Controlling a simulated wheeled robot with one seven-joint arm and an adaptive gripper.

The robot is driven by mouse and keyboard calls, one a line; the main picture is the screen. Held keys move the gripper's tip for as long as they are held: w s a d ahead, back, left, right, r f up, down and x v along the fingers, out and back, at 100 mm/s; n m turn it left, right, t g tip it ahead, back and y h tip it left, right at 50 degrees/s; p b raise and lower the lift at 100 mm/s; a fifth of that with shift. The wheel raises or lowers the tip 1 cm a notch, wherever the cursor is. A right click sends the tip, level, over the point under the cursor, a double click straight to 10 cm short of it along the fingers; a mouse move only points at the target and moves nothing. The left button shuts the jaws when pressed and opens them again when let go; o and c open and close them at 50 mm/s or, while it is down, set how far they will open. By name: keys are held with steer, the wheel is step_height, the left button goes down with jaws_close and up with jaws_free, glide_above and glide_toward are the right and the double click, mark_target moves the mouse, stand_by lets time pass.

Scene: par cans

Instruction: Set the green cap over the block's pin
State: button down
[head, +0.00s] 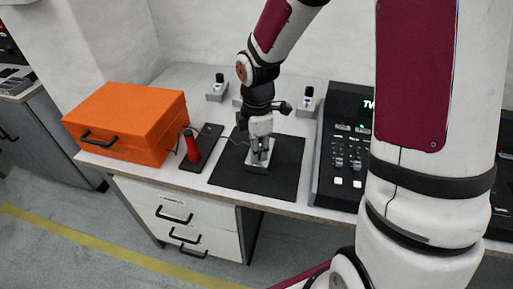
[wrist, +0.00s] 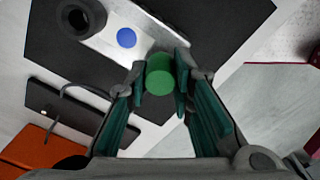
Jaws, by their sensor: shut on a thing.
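My gripper (wrist: 160,82) is shut on the green cap (wrist: 160,74), which sits between the two fingertips in the wrist view. The pale block (wrist: 105,24) lies up and to the left of the cap in that view. It carries a blue disc (wrist: 126,38) and a dark round upright part (wrist: 76,17), which looks like the pin. The cap appears beside the blue disc, apart from the dark part. In the head view my gripper (head: 263,153) points down at the block (head: 258,167) on the black mat (head: 229,176). The cap and pin are hard to make out there.
An orange case (head: 130,122) and a red-handled tool (head: 192,148) on a dark base stand left of the mat. A control console (head: 345,150) stands to the right. Two small dark-topped blocks, one at back left (head: 217,90) and one at back right (head: 307,103), stand behind.

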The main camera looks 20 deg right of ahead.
steer(key=shift+f, duration=0.7)
stand_by(1.6)
steer(key=c, duration=1.3)
jaws_free()
step_height(320, 180, up, 12)
steer(key=shift+s+d+r+m+t+p, duration=0.1)
steer(key=shift+s+r+m+t+p, duration=0.9)
steer(key=shift+s+r+m, duration=2.6)
steer(key=shift+s+d+r+m+t+p, duration=0.1)
steer(key=shift+s+r+m+t+p, duration=0.25)
steer(key=shift+s+r+m+p, duration=3.05)
steer(key=shift+s+d+r+m+t+b, duration=0.1)
steer(key=shift+s+r+m+t+b, duration=0.5)
steer(key=shift+s+r+m, duration=3.15)
steer(key=s+f+n, duration=0.3)
steer(key=n, duration=0.1)
steer(key=shift+s+f, duration=0.3)
steer(key=shift+s, duration=0.05)
